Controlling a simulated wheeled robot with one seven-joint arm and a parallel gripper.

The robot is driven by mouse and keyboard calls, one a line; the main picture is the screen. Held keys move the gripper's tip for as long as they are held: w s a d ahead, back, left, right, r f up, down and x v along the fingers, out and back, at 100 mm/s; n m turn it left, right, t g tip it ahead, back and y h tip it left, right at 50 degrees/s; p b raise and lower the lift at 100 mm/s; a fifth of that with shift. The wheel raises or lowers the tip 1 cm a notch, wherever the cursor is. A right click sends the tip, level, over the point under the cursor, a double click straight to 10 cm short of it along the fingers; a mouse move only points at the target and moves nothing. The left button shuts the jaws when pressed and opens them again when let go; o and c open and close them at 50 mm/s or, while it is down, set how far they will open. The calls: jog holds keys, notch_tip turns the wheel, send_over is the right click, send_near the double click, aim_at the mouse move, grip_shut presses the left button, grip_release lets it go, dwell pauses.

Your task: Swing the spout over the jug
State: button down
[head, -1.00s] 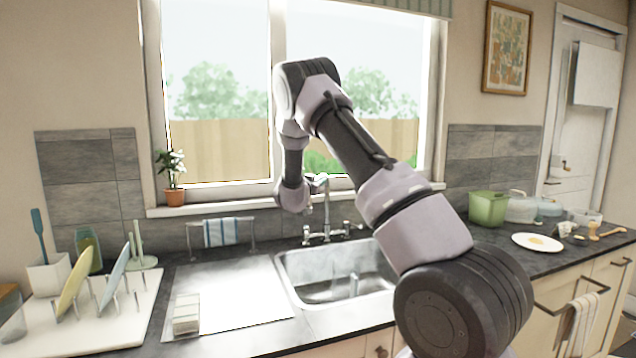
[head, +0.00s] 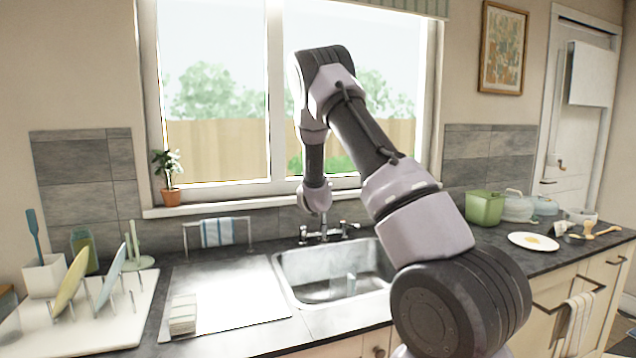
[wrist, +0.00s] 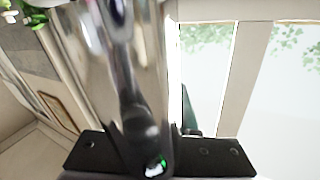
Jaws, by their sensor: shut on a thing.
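The chrome tap (head: 323,236) stands at the back edge of the sink; its spout is mostly hidden behind my wrist in the head view. In the wrist view the shiny chrome spout (wrist: 110,60) fills the left middle, very close and blurred. My gripper (wrist: 150,155) shows as dark jaws at the bottom of the wrist view, shut on the spout. The head view hides the jaws behind my wrist.
The steel sink (head: 300,268) lies below my arm. To its left are a drainboard with a sponge-like stack (head: 183,313) and a dish rack with plates (head: 72,283). A green container (head: 485,208) and a white plate (head: 534,241) are on the right counter. The window is behind.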

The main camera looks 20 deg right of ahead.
jog(key=shift+s+d+n+t+y, duration=0.15)
jog(key=shift+d+n+t+y, duration=0.1)
jog(key=shift+d+n+y, duration=0.9)
jog(key=shift+s+d+n+t+y, duration=0.15)
jog(key=shift+d+n+t+y, duration=0.3)
jog(key=shift+y, duration=1.2)
jog(key=shift+s+d+n+t+y, duration=0.15)
jog(key=shift+d+n+y, duration=0.65)
jog(key=shift+n+y, duration=0.45)
jog(key=shift+y, duration=0.25)
jog(key=c, duration=0.7)
grip_release()
jog(key=s, duration=1)
jog(key=shift+s+d, duration=0.4)
